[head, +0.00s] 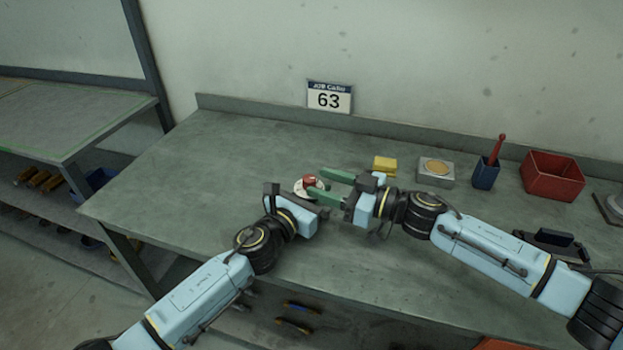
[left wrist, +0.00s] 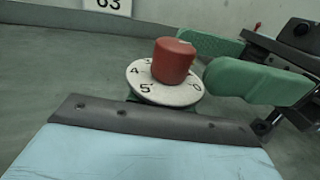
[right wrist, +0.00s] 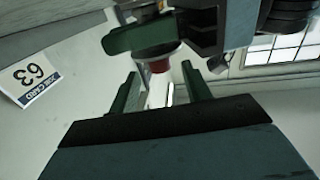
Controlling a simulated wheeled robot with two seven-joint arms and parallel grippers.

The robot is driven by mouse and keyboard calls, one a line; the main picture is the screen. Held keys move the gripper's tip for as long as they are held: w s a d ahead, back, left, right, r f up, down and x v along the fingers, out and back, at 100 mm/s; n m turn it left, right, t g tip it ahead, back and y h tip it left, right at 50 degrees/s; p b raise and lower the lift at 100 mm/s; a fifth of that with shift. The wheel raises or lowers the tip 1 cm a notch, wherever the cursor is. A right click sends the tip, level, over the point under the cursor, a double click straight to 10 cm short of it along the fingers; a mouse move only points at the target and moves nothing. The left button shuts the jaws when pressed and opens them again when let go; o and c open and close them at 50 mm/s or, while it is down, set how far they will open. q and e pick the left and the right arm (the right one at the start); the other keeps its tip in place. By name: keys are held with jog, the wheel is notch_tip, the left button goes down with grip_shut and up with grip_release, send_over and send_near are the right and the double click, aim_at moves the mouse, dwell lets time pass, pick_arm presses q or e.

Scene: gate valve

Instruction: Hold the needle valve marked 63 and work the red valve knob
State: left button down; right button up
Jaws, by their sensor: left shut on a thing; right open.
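The needle valve shows mostly as its white numbered dial (head: 300,188) with a red knob (head: 310,179) on top. In the left wrist view the dial (left wrist: 146,90) and upright red knob (left wrist: 173,62) are clear; the valve body is mostly hidden below. My left gripper (head: 303,198) is shut on the valve body from the near side, its fingers largely hidden. My right gripper (head: 319,184) is open, its green fingers pointing left at the knob. In the right wrist view the knob (right wrist: 158,66) appears between the open fingertips, with no clear contact.
A card marked 63 (head: 330,97) stands at the back of the workbench (head: 180,180). The bench's left side is clear.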

jog(key=v, duration=0.8)
jog(key=shift+a, duration=0.1)
